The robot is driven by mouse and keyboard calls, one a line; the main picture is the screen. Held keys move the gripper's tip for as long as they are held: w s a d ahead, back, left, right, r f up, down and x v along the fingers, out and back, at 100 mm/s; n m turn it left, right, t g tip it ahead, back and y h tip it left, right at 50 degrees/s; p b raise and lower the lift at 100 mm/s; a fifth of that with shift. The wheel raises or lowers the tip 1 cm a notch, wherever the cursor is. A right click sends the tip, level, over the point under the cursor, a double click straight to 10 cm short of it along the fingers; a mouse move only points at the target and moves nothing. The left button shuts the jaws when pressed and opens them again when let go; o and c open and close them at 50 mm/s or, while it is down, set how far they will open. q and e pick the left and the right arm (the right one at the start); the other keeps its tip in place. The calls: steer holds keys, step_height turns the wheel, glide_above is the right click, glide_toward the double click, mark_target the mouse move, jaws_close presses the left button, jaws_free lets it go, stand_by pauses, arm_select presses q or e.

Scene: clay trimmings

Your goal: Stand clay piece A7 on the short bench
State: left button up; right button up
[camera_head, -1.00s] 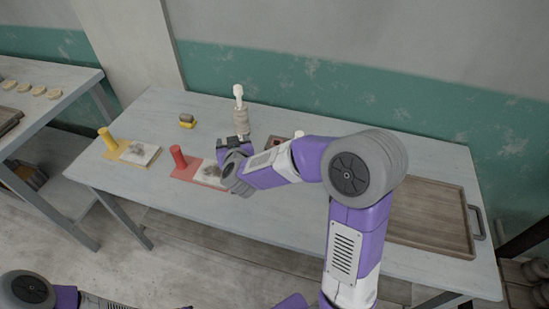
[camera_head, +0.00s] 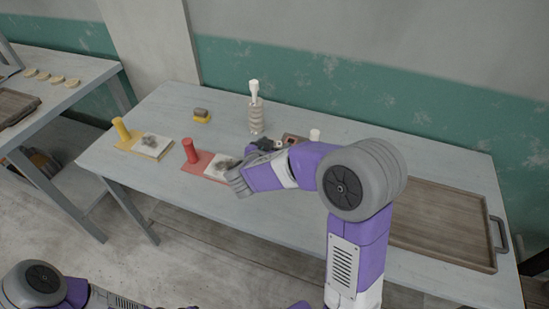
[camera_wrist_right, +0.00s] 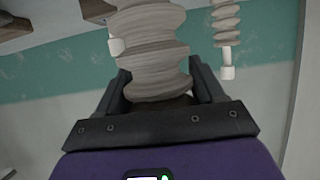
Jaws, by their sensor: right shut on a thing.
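My right gripper (camera_head: 268,146) is over the long table, past the red-handled stamp board. In the right wrist view my right gripper (camera_wrist_right: 155,95) is shut on a thick ribbed grey-beige clay piece (camera_wrist_right: 152,50) with a small white tab on its side. In the head view I cannot make this piece out. A second ribbed piece with a white top (camera_head: 255,112) stands upright behind the gripper; it also shows in the wrist view (camera_wrist_right: 226,30). No A7 mark is readable. A lower bench (camera_head: 75,95) at the left may be the short bench. My left gripper is out of view.
A white cylinder (camera_head: 315,135) shows behind my arm. Several pale pieces (camera_head: 50,78) lie on the left bench.

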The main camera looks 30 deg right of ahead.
step_height(320, 180, down, 4)
steer(key=shift+r+b, duration=0.1)
steer(key=shift+b, duration=0.75)
steer(key=shift+r, duration=0.15)
steer(key=o, duration=1.5)
steer(key=shift+f, duration=0.25)
steer(key=shift+r, duration=0.25)
steer(key=shift+p+v, duration=2)
steer(key=shift+v, duration=4.05)
